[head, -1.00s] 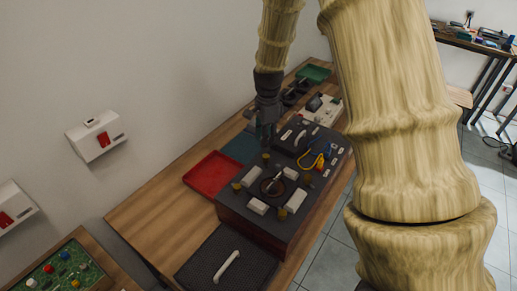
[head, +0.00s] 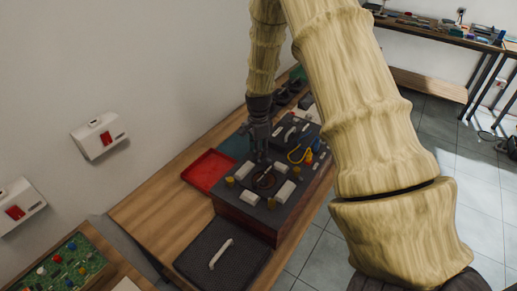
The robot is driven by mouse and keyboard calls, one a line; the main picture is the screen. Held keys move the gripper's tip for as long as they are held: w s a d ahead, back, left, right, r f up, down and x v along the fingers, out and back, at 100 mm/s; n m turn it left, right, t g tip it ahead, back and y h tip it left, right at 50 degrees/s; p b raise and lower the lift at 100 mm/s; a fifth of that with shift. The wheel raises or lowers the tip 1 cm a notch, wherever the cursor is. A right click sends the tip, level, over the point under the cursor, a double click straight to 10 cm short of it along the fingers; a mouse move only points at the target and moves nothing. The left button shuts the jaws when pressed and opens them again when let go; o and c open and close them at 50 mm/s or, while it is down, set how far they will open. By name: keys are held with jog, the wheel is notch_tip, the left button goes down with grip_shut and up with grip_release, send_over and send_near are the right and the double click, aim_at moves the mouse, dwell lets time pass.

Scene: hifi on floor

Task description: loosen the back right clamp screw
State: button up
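The dark-topped unit (head: 245,207) with reddish-brown sides stands on the wooden bench. On its top are a round dark opening, several white blocks and small yellow knobs, which look like the clamp screws. A yellow knob (head: 229,181) is at the left and another yellow knob (head: 271,203) is at the near side. My gripper (head: 262,158) points down over the far side of the opening, where it hides the spot of the far knob. I cannot tell whether it touches anything or how far its fingers are apart.
A red tray (head: 208,170) lies left of the unit, with a teal mat (head: 237,146) behind it. A dark lid with a white handle (head: 221,254) lies in front. Yellow and blue cables (head: 300,153) are at the right. Bare bench (head: 160,215) is free at the left.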

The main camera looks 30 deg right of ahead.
jog(key=shift+w+f, duration=0.3)
jog(key=shift+w, duration=0.05)
jog(key=shift+w+f, duration=0.15)
jog(key=shift+w, duration=0.05)
jog(key=c, duration=0.3)
jog(key=shift+s, duration=0.1)
jog(key=c, duration=0.4)
jog(key=shift+r, duration=0.2)
grip_shut()
